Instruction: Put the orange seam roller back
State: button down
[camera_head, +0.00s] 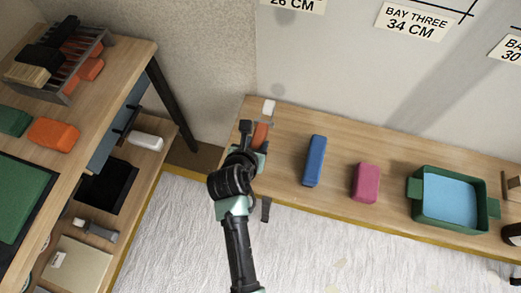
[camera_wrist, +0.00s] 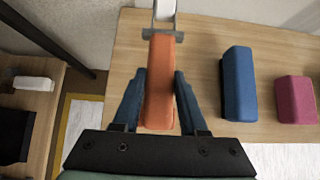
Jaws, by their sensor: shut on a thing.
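The orange seam roller (camera_wrist: 160,82) has an orange handle, a grey metal fork and a white roller at its far end. In the wrist view my gripper (camera_wrist: 158,88) has its two blue-grey fingers shut on the handle's sides, with the roller end pointing away. In the head view the seam roller (camera_head: 261,134) shows at the left end of the long wooden bench (camera_head: 290,180), partly hidden by my gripper (camera_head: 257,142). I cannot tell whether it touches the bench. A grey slotted rack (camera_head: 88,72) holding dark and orange-handled tools stands on the left table.
A blue block (camera_head: 315,160) and a pink block (camera_head: 365,182) stand right of my gripper, then a green tray (camera_head: 453,233) with a blue inside. The left table (camera_head: 105,100) carries an orange block (camera_head: 54,134) and a green block (camera_head: 14,121). A wall backs the bench.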

notch_tip(320, 180, down, 8)
jog(key=b, duration=0.2)
jog(key=shift+r+b, duration=0.1)
jog(key=shift+b, duration=0.3)
jog(key=shift+f, duration=0.7)
jog(key=shift+f, duration=0.2)
jog(key=shift+c, duration=2.2)
grip_release()
jog(key=shift+f, duration=0.1)
jog(key=shift+s+b, duration=0.1)
jog(key=shift+b, duration=0.3)
